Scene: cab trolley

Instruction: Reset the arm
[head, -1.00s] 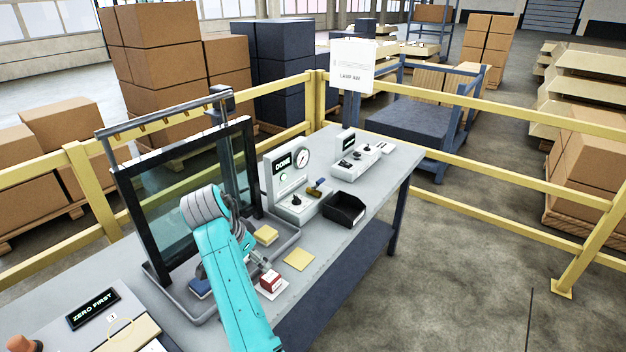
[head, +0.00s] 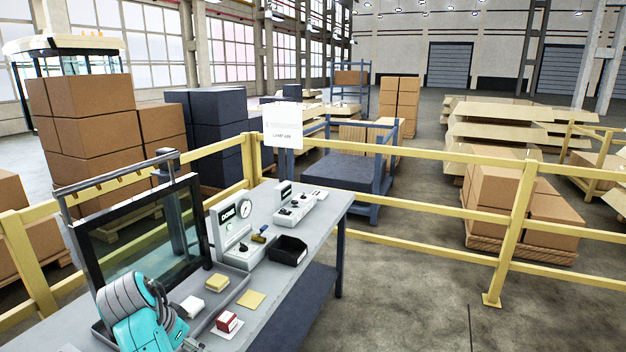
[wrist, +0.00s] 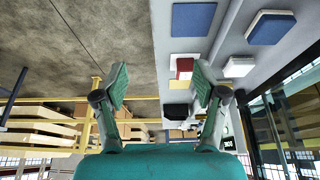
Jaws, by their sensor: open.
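My gripper (wrist: 160,85) is open and empty in the wrist view, its two fingers spread wide apart. It hangs beside the workbench edge, with bare floor showing past the left finger and the bench past the right finger. In the head view my turquoise arm (head: 150,325) is at the bottom left, in front of the framed glass panel (head: 140,240). The fingers are mostly cut off there by the bottom edge. The workbench (head: 285,315) carries a small red and white box (head: 227,322), which also shows in the wrist view (wrist: 184,67).
On the bench are yellow pads (head: 251,300), a white pad (head: 191,306), a black bin (head: 288,250), a gauge unit (head: 230,222) and a second device (head: 293,208). Blue pads (wrist: 194,18) show in the wrist view. A yellow railing (head: 420,245) runs behind. Floor right of the bench is clear.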

